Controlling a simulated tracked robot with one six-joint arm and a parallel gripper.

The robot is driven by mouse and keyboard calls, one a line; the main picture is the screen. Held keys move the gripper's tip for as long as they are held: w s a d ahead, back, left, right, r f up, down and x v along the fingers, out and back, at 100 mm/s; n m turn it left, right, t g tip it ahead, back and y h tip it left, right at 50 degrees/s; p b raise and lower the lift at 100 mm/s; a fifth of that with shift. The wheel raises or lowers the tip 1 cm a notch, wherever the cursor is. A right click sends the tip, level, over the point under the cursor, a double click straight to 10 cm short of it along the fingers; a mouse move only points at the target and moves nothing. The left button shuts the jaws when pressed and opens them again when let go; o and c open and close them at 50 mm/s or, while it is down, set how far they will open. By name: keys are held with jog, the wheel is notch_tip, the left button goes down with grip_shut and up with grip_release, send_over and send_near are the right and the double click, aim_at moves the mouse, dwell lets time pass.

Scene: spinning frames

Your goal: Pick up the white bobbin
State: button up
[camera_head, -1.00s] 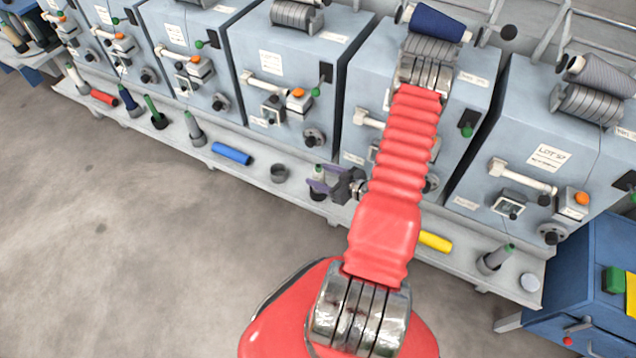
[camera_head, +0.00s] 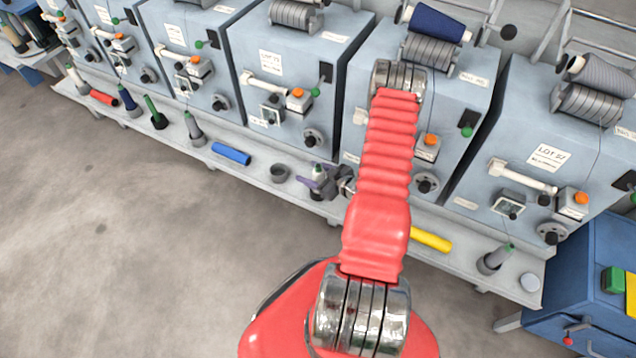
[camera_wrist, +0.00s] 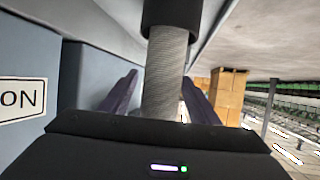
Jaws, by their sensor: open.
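The white bobbin (camera_head: 318,172) stands upright on the low shelf in front of the machines, with a pale body and a green tip in the head view. In the wrist view it is a pale, ribbed column (camera_wrist: 165,75) with a dark collar at the top of the picture. My gripper (camera_head: 315,184) is at the bobbin in the head view, coming from its right. Its purple fingers (camera_wrist: 160,85) are open, one on each side of the bobbin in the wrist view. I cannot tell whether either finger touches it. The gripper partly hides the bobbin's lower part in the head view.
The shelf (camera_head: 265,176) also holds a grey cup (camera_head: 280,173), a blue tube (camera_head: 231,153), a yellow tube (camera_head: 431,239) and several other bobbins. Blue-grey machines (camera_head: 285,70) rise close behind. The floor (camera_head: 130,220) in front is clear.

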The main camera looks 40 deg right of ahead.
jog(key=c, duration=1.2)
jog(key=shift+o, duration=0.2)
jog(key=shift+r, duration=0.2)
notch_tip(320, 180, up, 18)
jog(key=shift+f, duration=0.15)
dwell(0.6)
